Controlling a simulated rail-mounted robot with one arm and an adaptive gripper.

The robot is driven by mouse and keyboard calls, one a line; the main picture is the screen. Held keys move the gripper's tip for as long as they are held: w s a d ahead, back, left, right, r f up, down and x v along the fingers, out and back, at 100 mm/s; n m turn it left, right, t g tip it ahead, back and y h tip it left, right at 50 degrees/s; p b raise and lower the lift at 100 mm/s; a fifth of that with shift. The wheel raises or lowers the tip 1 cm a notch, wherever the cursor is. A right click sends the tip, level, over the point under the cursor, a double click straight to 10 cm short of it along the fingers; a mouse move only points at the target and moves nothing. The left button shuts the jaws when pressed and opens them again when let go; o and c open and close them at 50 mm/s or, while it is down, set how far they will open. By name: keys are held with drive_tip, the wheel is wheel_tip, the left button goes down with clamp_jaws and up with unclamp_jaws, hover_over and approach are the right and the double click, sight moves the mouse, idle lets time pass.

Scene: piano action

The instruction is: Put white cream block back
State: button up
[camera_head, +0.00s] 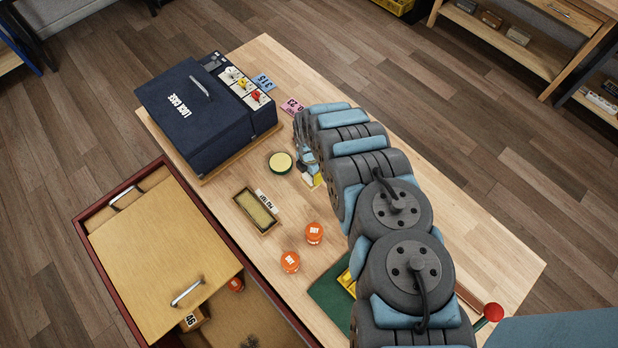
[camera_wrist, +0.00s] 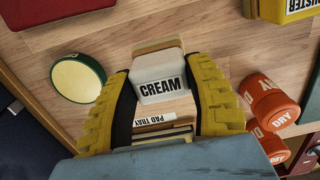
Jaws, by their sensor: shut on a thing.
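The white block marked CREAM (camera_wrist: 161,84) sits between the two yellow fingers of my gripper (camera_wrist: 160,72) in the wrist view. The gripper is shut on it, one finger at each side, and the label faces the camera. The pad tray (camera_wrist: 181,133) shows just below the block in that view, partly hidden by my gripper. In the head view the pad tray (camera_head: 245,214) lies on the table, left of and below my gripper (camera_head: 312,179). My arm hides much of the gripper there, and I cannot make out the block clearly.
A round green tin (camera_head: 280,162) stands just left of my gripper. Orange jars (camera_head: 314,233) stand nearer. A dark blue case (camera_head: 198,108) fills the table's far left. A red-rimmed cabinet (camera_head: 103,262) adjoins the table. A yellow box (camera_wrist: 285,10) shows top right in the wrist view.

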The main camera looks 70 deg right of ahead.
sight(310, 175)
drive_tip(key=shift+w+d+f+b, duration=0.25)
drive_tip(key=shift+f+b, duration=0.35)
drive_tip(key=shift+b, duration=0.05)
drive_tip(key=shift+f+b, duration=0.9)
drive_tip(key=shift+f, duration=0.45)
drive_tip(key=shift+f, duration=0.2)
drive_tip(key=o, duration=1.2)
drive_tip(key=shift+c, duration=0.2)
drive_tip(key=shift+r, duration=0.1)
drive_tip(key=shift+w+d+r, duration=0.1)
drive_tip(key=shift+r, duration=0.45)
drive_tip(key=shift+r+b, duration=0.3)
drive_tip(key=shift+r, duration=3.6)
drive_tip(key=shift+r+p, duration=0.7)
drive_tip(key=shift+r, duration=1)
